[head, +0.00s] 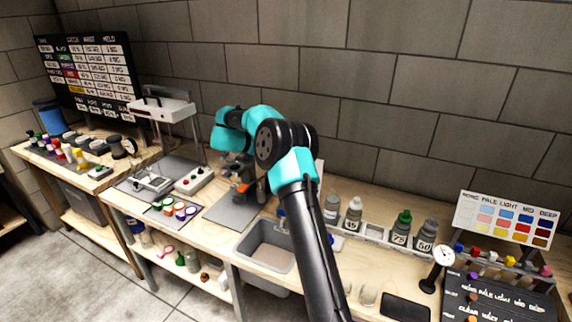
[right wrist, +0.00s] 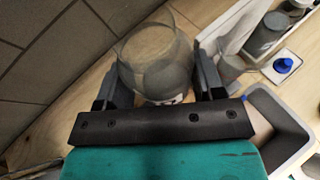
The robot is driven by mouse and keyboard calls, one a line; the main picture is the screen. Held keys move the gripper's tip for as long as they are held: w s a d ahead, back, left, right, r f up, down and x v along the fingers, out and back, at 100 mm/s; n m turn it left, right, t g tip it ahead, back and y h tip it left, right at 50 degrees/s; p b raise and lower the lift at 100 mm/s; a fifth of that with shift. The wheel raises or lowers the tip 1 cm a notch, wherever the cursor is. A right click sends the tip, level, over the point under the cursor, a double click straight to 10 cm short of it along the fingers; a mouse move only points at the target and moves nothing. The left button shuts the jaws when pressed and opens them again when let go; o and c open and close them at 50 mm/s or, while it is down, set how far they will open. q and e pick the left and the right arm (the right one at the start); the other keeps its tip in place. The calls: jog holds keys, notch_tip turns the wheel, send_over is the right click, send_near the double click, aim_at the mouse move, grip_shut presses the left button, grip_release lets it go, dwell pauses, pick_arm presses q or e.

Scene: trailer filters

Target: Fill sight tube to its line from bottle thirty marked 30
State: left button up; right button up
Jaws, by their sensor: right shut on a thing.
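My right gripper (right wrist: 160,72) is shut on a clear, rounded vessel (right wrist: 155,50), with grey showing in its lower part. Only a sliver of a label shows at its lower edge, so I cannot read a number. In the head view my right arm covers the middle of the bench and hides most of the gripper and the vessel. Bottles marked 75 (head: 401,229) and 50 (head: 426,236) stand in the rack at the right. I cannot pick out the sight tube or its line. My left gripper is not in view.
A sink (head: 265,246) is set in the bench beside my arm; its rim also shows in the right wrist view (right wrist: 262,97). A blue cap (right wrist: 283,65) sits on a white holder. A dial gauge (head: 443,257) and a colour chart (head: 507,219) stand at the right.

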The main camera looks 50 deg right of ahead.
jog(key=shift+w+r, duration=0.15)
dwell(0.4)
jog(key=shift+r, duration=2.5)
